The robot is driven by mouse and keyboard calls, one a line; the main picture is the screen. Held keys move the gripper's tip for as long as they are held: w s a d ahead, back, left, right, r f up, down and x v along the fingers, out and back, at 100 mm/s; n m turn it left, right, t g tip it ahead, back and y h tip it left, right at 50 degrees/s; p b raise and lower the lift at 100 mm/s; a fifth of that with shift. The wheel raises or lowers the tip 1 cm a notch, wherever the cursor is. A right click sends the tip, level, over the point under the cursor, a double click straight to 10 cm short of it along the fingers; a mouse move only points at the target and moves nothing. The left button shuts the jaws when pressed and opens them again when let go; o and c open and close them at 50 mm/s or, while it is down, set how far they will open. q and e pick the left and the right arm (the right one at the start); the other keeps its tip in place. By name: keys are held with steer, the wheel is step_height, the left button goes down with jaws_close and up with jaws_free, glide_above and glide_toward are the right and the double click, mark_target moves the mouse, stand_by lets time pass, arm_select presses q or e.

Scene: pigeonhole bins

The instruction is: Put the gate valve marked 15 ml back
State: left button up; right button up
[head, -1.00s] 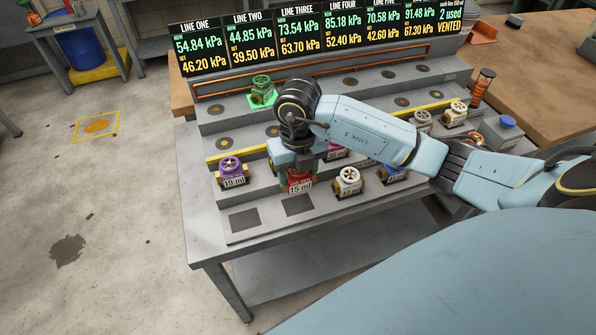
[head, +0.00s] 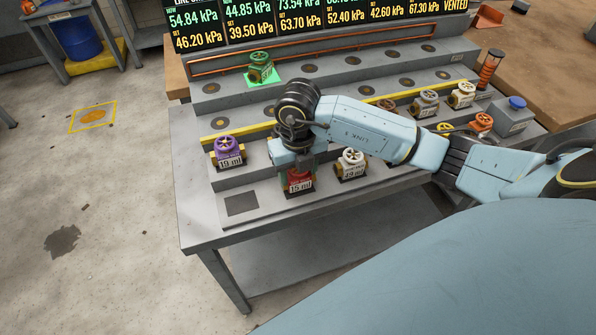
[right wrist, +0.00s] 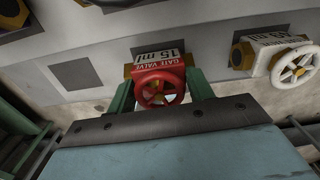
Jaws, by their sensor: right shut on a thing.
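The red gate valve marked 15 ml (head: 300,181) is in my right gripper (head: 299,172), near the front step of the tiered rack (head: 270,213). In the right wrist view the red valve (right wrist: 158,84) sits between the two green fingers of the gripper (right wrist: 162,92), handwheel towards the camera. A dark square pad (right wrist: 185,58) shows partly behind it. I cannot tell whether the valve touches the step. Another dark pad (head: 241,203) to its left is bare. My left gripper is not in view.
A white-wheeled valve (head: 351,163) stands close on the right. A purple valve (head: 228,151) stands at the left, and a green valve (head: 260,67) on a bright green pad higher up. Several valves stand at the right. Pressure displays (head: 280,20) line the back.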

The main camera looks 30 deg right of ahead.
steer(key=shift+f+b, duration=0.3)
steer(key=shift+f, duration=0.1)
steer(key=o, duration=1)
steer(key=o, duration=0.5)
step_height(320, 180, up, 3)
steer(key=shift+p, duration=1.25)
steer(key=shift+r+p, duration=2)
steer(key=shift+r, duration=0.5)
